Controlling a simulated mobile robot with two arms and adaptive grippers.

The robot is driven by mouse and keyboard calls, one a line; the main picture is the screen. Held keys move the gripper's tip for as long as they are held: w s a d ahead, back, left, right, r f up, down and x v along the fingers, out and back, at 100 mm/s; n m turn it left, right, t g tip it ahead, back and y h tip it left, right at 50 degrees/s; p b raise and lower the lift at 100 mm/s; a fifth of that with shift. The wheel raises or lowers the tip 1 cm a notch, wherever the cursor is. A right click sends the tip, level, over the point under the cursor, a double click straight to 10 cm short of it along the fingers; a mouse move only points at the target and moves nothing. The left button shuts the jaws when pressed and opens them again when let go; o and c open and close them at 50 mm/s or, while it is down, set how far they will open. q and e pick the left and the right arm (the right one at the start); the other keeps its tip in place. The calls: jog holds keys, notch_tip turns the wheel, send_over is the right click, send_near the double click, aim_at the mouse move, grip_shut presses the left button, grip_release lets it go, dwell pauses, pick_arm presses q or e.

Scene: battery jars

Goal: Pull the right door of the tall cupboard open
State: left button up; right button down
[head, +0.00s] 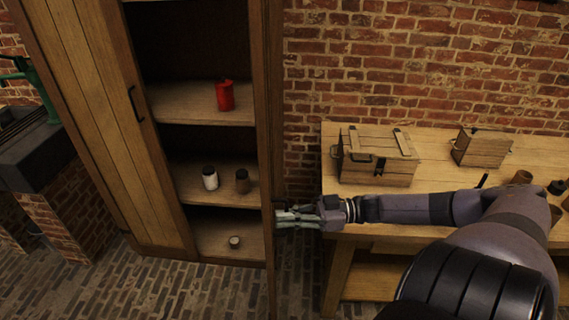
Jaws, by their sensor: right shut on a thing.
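The tall cupboard's left door (95,120) has a dark handle (135,104) and looks closed. Its right door (266,130) stands open, seen nearly edge-on, and the right half of the inside shows. My right gripper (284,214) is at the outer side of the right door, low on its free edge, shut on the door handle. The handle itself is mostly hidden by the fingers. My left gripper is out of view.
The cupboard shelves hold a red container (225,96), a white jar (209,178), a brown jar (242,181) and a small jar (234,242). A wooden workbench (440,145) with two crates stands right, under my right arm. Brick floor in front is clear.

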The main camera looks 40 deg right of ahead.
jog(key=c, duration=1.7)
grip_release()
jog(key=v, duration=1.2)
jog(key=shift+f, duration=0.1)
